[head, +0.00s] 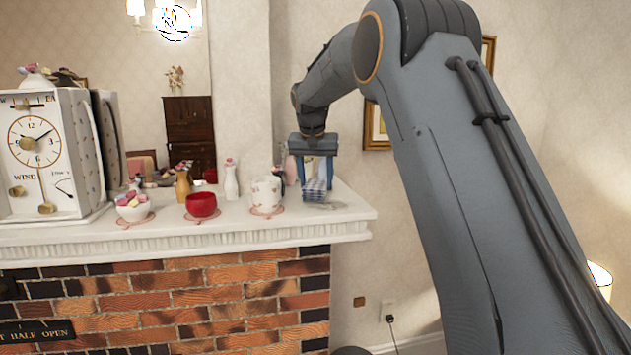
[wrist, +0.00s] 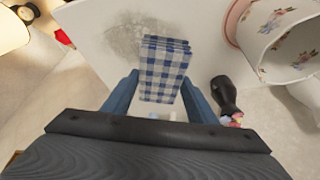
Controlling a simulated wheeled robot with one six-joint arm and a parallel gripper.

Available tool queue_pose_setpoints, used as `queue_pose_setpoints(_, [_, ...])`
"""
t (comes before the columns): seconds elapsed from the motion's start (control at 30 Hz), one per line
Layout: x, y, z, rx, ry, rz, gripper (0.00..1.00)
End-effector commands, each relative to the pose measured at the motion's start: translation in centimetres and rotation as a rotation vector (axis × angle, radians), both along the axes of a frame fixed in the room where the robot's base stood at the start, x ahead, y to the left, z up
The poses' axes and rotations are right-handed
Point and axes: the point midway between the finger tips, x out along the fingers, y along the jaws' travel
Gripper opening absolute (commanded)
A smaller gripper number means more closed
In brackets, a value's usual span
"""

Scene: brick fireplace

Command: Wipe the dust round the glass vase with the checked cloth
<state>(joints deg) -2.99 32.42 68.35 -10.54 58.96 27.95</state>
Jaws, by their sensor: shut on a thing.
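My gripper (head: 316,180) is shut on the blue-and-white checked cloth (head: 314,193), folded into a pad, over the right end of the mantel. In the wrist view the cloth (wrist: 163,70) hangs between the fingers (wrist: 158,95). A grey dust patch (wrist: 130,38) lies partly beside and behind the cloth; in the head view a faint patch (head: 332,206) shows just right of it. I cannot tell whether the cloth touches the mantel. A dark slim vase with flowers (wrist: 228,95) stands right of the gripper in the wrist view; I cannot tell if it is the glass vase.
The white mantel (head: 355,212) ends just right of my gripper. A flowered mug (head: 266,194) stands close left of the cloth. Further left are a red bowl (head: 201,205), a white vase (head: 231,181), a bowl of sweets (head: 133,209) and a large clock (head: 40,155).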

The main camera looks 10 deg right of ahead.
Motion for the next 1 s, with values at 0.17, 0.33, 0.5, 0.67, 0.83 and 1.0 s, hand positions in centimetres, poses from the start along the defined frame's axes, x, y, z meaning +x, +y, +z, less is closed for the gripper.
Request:
queue_pose_setpoints(0.17, [0.0, 0.0, -0.4, 0.000, 0.000, 0.000, 0.27])
queue_pose_setpoints(0.33, [0.0, 0.0, -0.7, 0.000, 0.000, 0.000, 0.27])
queue_pose_setpoints(0.5, [0.0, 0.0, -1.0, 0.000, 0.000, 0.000, 0.27])
queue_pose_setpoints(0.67, [0.0, 0.0, -1.3, 0.000, 0.000, 0.000, 0.27])
queue_pose_setpoints(0.83, [0.0, 0.0, -1.6, 0.000, 0.000, 0.000, 0.27])
queue_pose_setpoints(1.0, [0.0, 0.0, -1.7, 0.000, -0.001, 0.000, 0.27])
